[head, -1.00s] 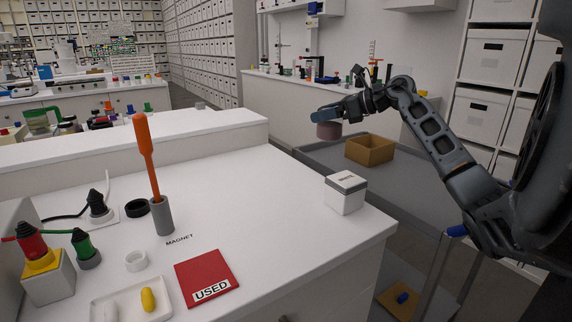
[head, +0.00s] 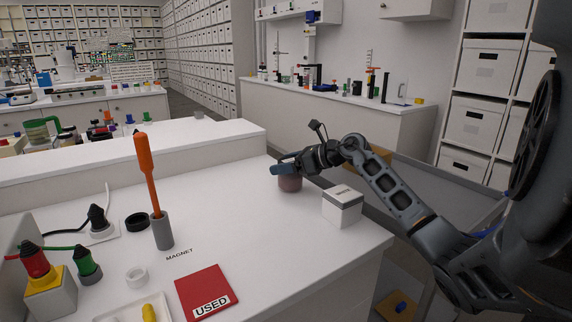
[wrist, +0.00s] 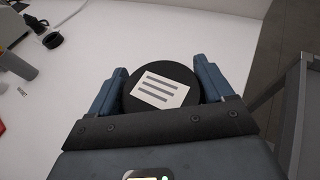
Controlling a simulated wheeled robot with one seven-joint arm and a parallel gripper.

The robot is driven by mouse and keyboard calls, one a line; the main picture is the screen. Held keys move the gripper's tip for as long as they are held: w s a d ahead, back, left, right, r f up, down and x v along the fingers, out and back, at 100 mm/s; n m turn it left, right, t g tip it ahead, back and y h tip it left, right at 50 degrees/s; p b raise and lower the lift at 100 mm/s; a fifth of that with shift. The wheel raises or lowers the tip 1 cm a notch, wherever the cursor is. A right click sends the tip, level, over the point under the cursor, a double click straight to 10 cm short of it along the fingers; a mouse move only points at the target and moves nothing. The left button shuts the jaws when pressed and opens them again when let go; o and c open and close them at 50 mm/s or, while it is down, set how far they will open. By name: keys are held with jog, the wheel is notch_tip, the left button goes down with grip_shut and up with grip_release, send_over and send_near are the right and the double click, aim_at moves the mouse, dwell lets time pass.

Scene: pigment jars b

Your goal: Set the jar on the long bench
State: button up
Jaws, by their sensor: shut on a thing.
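The jar (head: 290,183) is a small reddish-brown cylinder at the far right part of the white bench (head: 225,185). In the wrist view its round dark lid (wrist: 162,88) carries a white label with dark bars. My gripper (head: 286,169) is shut on the jar from above, with a blue finger on each side of the lid in the wrist view (wrist: 160,85). The jar is over the bench top; whether its base touches the surface I cannot tell.
A white lidded box (head: 342,207) stands just right of the jar, near the bench's right edge. An orange-handled tool in a grey holder (head: 162,232) and a red USED mat (head: 204,291) are further left. A grey cart (head: 440,190) is beyond the right edge. Bench left of the jar is clear.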

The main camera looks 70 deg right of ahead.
jog(key=shift+f, duration=0.2)
jog(key=shift+f, duration=0.2)
jog(key=o, duration=1.1)
jog(key=shift+c, duration=0.2)
jog(key=shift+r, duration=0.1)
jog(key=shift+s+r, duration=0.15)
jog(key=b+v, duration=0.1)
jog(key=v, duration=1)
jog(key=shift+s+r+b, duration=0.15)
jog(key=shift+s+b, duration=0.15)
jog(key=shift+s, duration=0.05)
jog(key=shift+w+a, duration=0.1)
